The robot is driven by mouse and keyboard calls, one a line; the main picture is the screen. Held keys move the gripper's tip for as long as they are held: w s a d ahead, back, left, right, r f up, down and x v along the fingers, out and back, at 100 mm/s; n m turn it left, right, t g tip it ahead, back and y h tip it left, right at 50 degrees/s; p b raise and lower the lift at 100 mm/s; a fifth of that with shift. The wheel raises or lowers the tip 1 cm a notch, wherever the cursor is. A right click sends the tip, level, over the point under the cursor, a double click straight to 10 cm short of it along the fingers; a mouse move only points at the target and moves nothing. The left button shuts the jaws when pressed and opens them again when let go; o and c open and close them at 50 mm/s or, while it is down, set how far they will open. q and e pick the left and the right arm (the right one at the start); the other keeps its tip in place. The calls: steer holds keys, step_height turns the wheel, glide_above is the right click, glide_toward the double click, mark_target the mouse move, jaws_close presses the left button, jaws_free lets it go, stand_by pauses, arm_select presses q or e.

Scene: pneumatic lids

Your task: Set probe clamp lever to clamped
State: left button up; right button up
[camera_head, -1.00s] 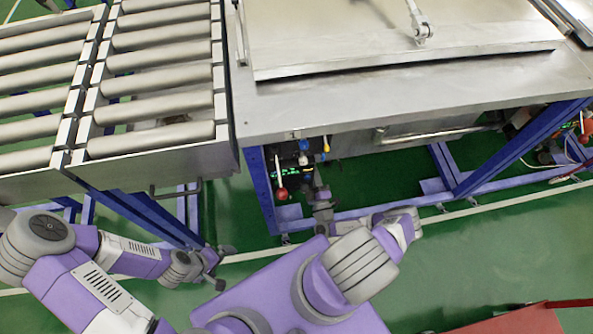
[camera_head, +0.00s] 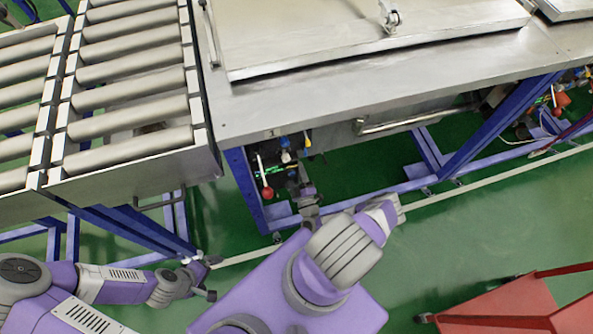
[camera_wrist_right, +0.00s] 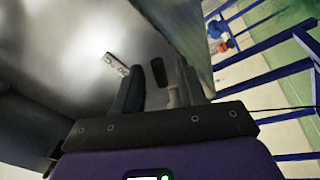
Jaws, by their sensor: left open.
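I cannot tell which is the probe clamp lever. My right gripper (camera_head: 305,192) is low beside them, small and partly hidden. In the right wrist view its fingers (camera_wrist_right: 160,90) stand apart, with a black-ended piece (camera_wrist_right: 158,71) and a pale rod (camera_wrist_right: 172,96) seen between them; contact is unclear. My left gripper (camera_head: 211,278) is open and empty, below the roller conveyor.
The steel table (camera_head: 400,105) with its lid (camera_head: 330,30) overhangs the levers. A blue leg (camera_head: 243,188) stands left of them. The roller conveyor (camera_head: 130,110) is at the left, and a red cart (camera_head: 510,305) at lower right. Green floor between is clear.

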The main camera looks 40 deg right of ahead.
steer(key=v, duration=0.7)
steer(key=shift+s+a+p, duration=0.2)
steer(key=shift+s+p, duration=0.1)
steer(key=shift+p, duration=0.15)
steer(key=shift+f, duration=0.1)
